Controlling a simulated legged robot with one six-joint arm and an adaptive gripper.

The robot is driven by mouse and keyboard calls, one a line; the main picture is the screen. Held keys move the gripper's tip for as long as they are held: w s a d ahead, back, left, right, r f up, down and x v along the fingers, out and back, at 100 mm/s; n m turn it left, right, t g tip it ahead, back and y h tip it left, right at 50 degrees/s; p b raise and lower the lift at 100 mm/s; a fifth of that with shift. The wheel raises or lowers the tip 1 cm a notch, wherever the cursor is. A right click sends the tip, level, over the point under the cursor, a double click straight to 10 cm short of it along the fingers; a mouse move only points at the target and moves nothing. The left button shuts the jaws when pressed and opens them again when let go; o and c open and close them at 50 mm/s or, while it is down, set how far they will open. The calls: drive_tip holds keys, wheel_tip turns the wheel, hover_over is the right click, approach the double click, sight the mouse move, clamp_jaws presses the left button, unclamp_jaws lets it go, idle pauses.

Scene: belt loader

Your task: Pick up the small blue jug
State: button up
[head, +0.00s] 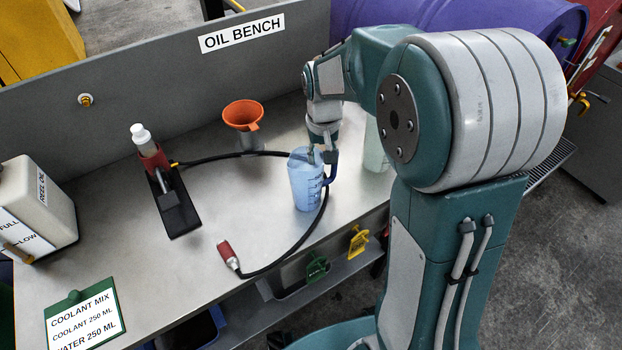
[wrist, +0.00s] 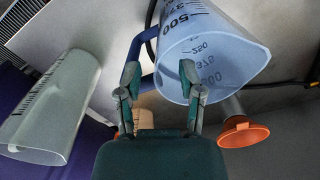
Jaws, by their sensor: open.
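The small blue jug (head: 304,186) is a translucent measuring jug with a dark blue handle. It stands upright on the metal bench (head: 110,215) near the front edge. My gripper (head: 324,155) is at the jug's rim on the handle side. In the wrist view my gripper (wrist: 160,80) is open with its fingers apart. I cannot tell whether either finger touches the jug.
A pale clear jug (wrist: 55,105) stands beside the blue one, partly behind my arm in the head view. An orange funnel (head: 243,115) is behind. A black hose (head: 290,250) curves around the blue jug. A hand pump (head: 170,190) and a white container (head: 35,205) are left.

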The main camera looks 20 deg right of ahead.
sight(321, 161)
wheel_tip(321, 161, down, 4)
drive_tip(key=shift+r, duration=0.1)
drive_tip(key=shift+a, duration=0.1)
clamp_jaws()
drive_tip(key=shift+r, duration=0.1)
